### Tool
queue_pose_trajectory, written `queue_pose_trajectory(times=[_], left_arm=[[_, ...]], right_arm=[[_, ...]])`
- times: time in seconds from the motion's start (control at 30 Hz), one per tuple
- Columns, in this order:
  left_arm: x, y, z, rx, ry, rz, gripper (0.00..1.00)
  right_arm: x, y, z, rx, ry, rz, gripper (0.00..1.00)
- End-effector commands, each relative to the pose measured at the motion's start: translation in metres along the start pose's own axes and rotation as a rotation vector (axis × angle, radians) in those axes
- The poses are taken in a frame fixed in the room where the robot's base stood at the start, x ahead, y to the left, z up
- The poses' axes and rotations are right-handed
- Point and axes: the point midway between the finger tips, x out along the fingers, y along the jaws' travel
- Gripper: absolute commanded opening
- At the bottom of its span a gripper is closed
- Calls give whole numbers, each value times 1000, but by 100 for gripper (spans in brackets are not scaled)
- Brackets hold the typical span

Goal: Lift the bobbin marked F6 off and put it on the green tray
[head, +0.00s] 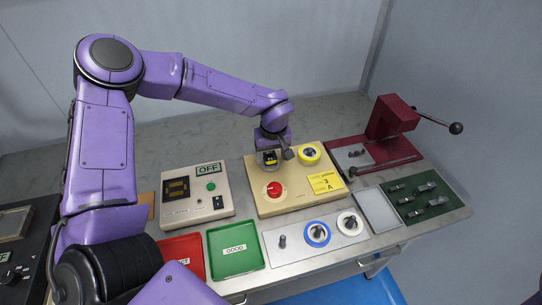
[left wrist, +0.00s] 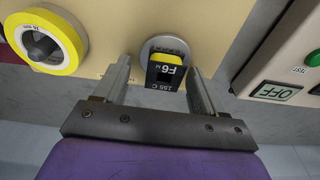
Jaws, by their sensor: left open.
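The bobbin marked F6 (left wrist: 168,74) is black and yellow, on a round grey seat on the beige winder box (head: 265,208). In the head view the bobbin (head: 269,160) shows just under my left gripper (head: 273,150). In the left wrist view my left gripper (left wrist: 158,68) is open, with one finger on each side of the bobbin; a gap shows at the left finger, and contact on the right cannot be told. The green tray (head: 252,262) with a GOOD label lies at the front of the bench and looks empty. My right gripper is not in view.
A yellow ring (head: 308,153) and a red knob (head: 274,189) stand on the winder box. An OFF panel (head: 197,195) is to its left. A red tray (head: 184,244) lies beside the green one. Blue and white rings are on a grey plate (head: 290,252).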

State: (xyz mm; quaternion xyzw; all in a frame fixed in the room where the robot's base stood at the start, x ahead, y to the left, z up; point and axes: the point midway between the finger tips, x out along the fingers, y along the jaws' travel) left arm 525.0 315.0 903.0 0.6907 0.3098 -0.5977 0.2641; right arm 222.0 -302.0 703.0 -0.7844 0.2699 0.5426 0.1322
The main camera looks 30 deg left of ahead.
Motion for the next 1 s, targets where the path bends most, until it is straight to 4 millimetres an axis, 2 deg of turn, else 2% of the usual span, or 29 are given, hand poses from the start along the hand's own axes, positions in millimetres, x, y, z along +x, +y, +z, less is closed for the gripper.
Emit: queue_pose_trajectory(times=[0.2,0.23,0.4,0.47,0.5,0.77,0.93,1.0], left_arm=[[3,0,0,0,1,1,70],[3,0,0,0,1,1,67],[3,0,0,0,1,1,12],[3,0,0,0,1,1,10],[3,0,0,0,1,1,5],[-2,0,-1,-1,1,1,5],[-27,0,-5,-3,3,5,5],[-43,0,5,0,2,6,5]], right_arm=[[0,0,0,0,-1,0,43],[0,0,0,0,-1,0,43],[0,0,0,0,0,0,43],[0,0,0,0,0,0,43],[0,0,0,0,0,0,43],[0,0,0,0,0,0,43],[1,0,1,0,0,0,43],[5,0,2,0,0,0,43]])
